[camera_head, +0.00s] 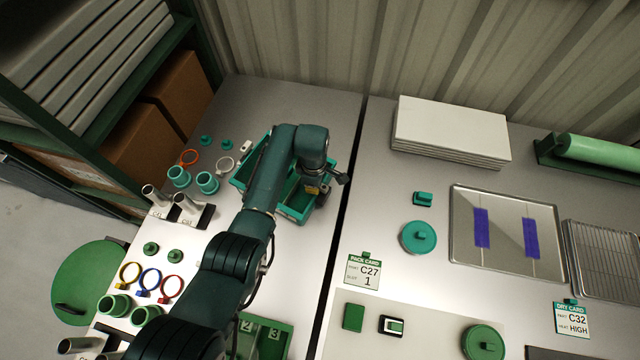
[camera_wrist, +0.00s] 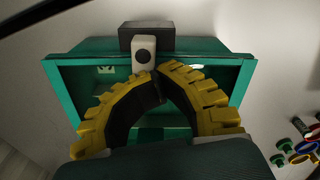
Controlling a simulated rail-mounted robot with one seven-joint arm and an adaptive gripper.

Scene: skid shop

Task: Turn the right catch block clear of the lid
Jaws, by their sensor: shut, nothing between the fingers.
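A green box (camera_head: 292,214) stands on the left table, partly hidden behind my arm. In the wrist view its green rim (camera_wrist: 218,62) spans the picture. A pale catch block (camera_wrist: 144,48) with a dark round spot sits at the middle of the far rim, in front of a dark block (camera_wrist: 147,34). My gripper (camera_wrist: 158,76) is shut and empty, its yellow-ridged fingertips close beside the lower right of the pale block. I cannot tell whether they touch. In the head view my gripper (camera_head: 320,188) is over the box's right end. A small pale block (camera_head: 247,147) shows at its left end.
Teal cups (camera_head: 207,182), an orange ring (camera_head: 189,157) and metal tubes (camera_head: 187,202) stand left of the box. A green compartment tray (camera_head: 272,340) is in front. A dark gap (camera_head: 352,190) separates the tables. The right table holds a metal tray (camera_head: 508,262) and cards.

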